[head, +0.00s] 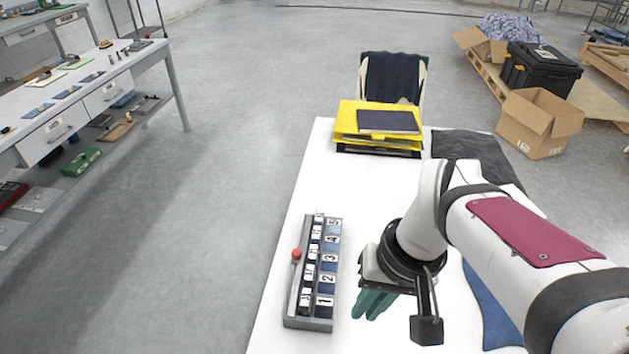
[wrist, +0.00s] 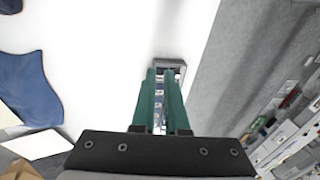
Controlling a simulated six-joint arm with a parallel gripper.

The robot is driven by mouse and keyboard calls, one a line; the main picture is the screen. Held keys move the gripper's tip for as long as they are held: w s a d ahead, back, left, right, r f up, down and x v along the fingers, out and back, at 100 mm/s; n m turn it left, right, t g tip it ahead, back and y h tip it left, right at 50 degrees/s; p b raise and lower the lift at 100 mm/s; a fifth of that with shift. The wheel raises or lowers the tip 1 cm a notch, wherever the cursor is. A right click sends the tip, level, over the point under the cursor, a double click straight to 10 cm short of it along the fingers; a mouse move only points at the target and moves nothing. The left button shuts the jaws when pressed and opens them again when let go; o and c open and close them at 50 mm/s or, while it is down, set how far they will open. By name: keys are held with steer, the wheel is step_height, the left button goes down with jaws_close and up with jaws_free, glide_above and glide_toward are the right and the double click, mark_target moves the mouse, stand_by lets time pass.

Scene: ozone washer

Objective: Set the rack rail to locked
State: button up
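The grey rack rail (head: 291,285) lies lengthwise on the white table near its left edge. It has a row of numbered slots with white tags and a red knob (head: 296,254) on its left side. My gripper (head: 366,317) is to the right of the rail's near end, apart from it, with teal fingers pointing down. In the wrist view the gripper (wrist: 161,73) has a gap between its fingers, and nothing is held. The rack (wrist: 179,64) shows beyond and between the fingers there, partly hidden. The red knob is not visible in the wrist view.
Yellow trays (head: 347,119) with a dark book stand at the table's far end. A dark cloth (head: 470,148) lies beside them, and a blue cloth (head: 490,306) lies near my arm. A chair (head: 392,75) stands behind the table.

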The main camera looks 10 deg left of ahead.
steer(key=w+a+f+n, duration=0.1)
steer(key=w+a+n, duration=0.1)
steer(key=w, duration=0.3)
steer(key=w+a+f+n, duration=0.1)
steer(key=w+a+n, duration=0.2)
steer(key=w+a, duration=0.1)
steer(key=w+a+f+n, duration=0.1)
steer(key=w+a+n, duration=0.2)
steer(key=w, duration=0.3)
steer(key=shift+y, duration=0.4)
jaws_close()
steer(key=n, duration=0.5)
glide_above(298, 256)
steer(key=a, duration=0.1)
step_height(298, 256, down, 5)
step_height(298, 256, down, 2)
steer(key=w+a+n, duration=0.1)
steer(key=w+a, duration=0.1)
steer(key=shift+t, duration=0.4)
steer(key=x, duration=0.9)
steer(key=shift+s+a+f, duration=0.25)
steer(key=shift+a+f, duration=0.05)
steer(key=d, duration=0.2)
steer(key=shift+s+d+r, duration=0.15)
steer(key=shift+s+d, duration=0.1)
steer(key=shift+d, duration=0.05)
steer(key=shift+s+d, duration=0.15)
steer(key=shift+d, duration=0.4)
